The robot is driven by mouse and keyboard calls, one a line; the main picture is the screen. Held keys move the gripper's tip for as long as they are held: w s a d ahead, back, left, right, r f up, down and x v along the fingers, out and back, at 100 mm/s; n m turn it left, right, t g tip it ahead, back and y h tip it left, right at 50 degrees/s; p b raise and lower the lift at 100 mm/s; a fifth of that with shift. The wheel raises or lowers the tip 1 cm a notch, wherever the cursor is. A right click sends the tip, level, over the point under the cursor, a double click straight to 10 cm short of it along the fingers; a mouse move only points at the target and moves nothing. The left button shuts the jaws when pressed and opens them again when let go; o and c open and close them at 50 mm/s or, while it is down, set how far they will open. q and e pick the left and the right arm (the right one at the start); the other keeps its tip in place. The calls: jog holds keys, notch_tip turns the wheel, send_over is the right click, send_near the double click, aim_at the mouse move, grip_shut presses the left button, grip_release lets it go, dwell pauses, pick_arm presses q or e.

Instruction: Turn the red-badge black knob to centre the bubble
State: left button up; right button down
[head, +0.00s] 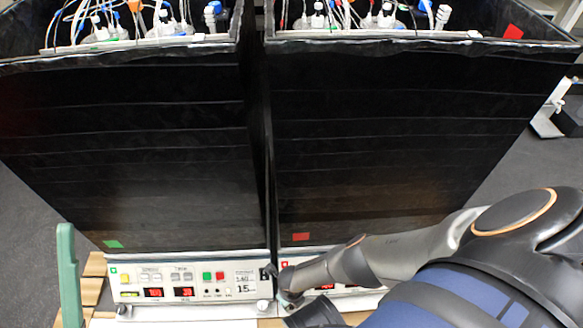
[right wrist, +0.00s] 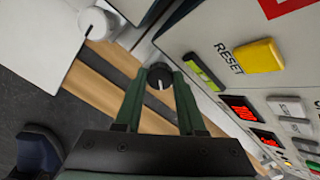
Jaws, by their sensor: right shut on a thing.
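The black knob (right wrist: 159,76) with a white pointer line shows in the right wrist view, at the lower corner of the right shaker's panel. My right gripper (right wrist: 161,84) has its two dark green fingers on either side of the knob, shut on it. A yellow-green level vial (right wrist: 203,73) is set in the panel beside the knob; I cannot make out where its bubble is. A red badge (right wrist: 285,4) shows partly at the top edge. In the head view, my right gripper (head: 287,298) is at the right panel's left end, and my arm hides most of that panel. My left gripper is out of view.
A white knob (right wrist: 97,22) stands close by on the neighbouring unit. A yellow RESET button (right wrist: 259,55) and red displays are near the fingers. The left shaker's panel (head: 190,283) and two tall black boxes (head: 400,130) leave a narrow gap. A green post (head: 68,275) stands at left.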

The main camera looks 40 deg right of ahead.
jog(key=c, duration=0.5)
grip_release()
jog(key=shift+d, duration=0.1)
